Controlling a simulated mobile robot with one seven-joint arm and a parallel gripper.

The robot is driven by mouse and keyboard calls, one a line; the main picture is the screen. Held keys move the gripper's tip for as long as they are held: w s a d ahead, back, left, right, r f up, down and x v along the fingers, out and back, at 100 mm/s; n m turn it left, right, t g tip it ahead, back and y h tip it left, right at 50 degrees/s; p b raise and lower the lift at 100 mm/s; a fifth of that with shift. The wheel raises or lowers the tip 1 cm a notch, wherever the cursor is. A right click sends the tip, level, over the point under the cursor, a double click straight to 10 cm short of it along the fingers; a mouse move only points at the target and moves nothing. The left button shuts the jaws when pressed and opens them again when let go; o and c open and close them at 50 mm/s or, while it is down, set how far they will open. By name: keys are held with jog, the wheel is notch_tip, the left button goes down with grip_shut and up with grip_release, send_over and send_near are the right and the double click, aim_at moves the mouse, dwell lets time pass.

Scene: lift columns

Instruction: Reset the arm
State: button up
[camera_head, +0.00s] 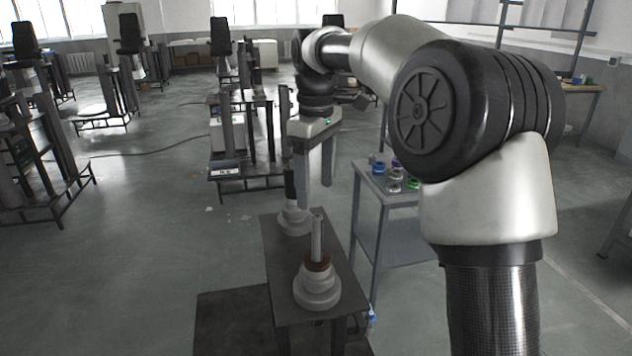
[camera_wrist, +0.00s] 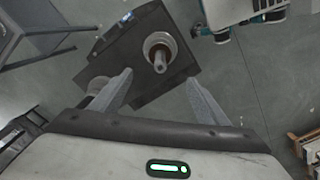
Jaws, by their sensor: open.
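My gripper (camera_head: 316,193) hangs above the far part of a narrow dark table, fingers pointing down, open, with nothing seen between them. In the wrist view, its two spread fingers (camera_wrist: 159,78) also show. On the table, a near lift column has a stepped white base (camera_head: 317,291), a brown ring (camera_head: 318,262) and an upright grey post (camera_head: 317,238). Behind it stands another white base (camera_head: 294,222) with a dark post, partly behind my gripper. In the wrist view, one round base with a post (camera_wrist: 160,60) shows beyond the fingertips; I cannot tell which.
The narrow dark table (camera_head: 284,268) stands on a dark floor plate (camera_head: 232,322). A grey side table (camera_head: 362,178) at its right holds several small coloured items (camera_head: 394,180). Several similar stands (camera_head: 245,160) fill the back and left. Open floor (camera_head: 130,240) lies at the left.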

jog(key=s+d+r+m+t+p, duration=0.2)
jog(key=s+d+r+m+p, duration=0.1)
jog(key=s+r, duration=0.4)
jog(key=s+d+f+m+t+p, duration=0.1)
jog(key=s+d+m, duration=0.3)
jog(key=s, duration=0.6)
jog(key=s+d+f+m+t+p, duration=0.1)
jog(key=s+d+m+t+p, duration=0.1)
jog(key=s, duration=0.9)
jog(key=d+m+p, duration=0.1)
jog(key=d+m, duration=0.1)
jog(key=shift+d+m+t+p, duration=0.2)
jog(key=shift+m+t+p, duration=0.1)
jog(key=shift+m, duration=0.1)
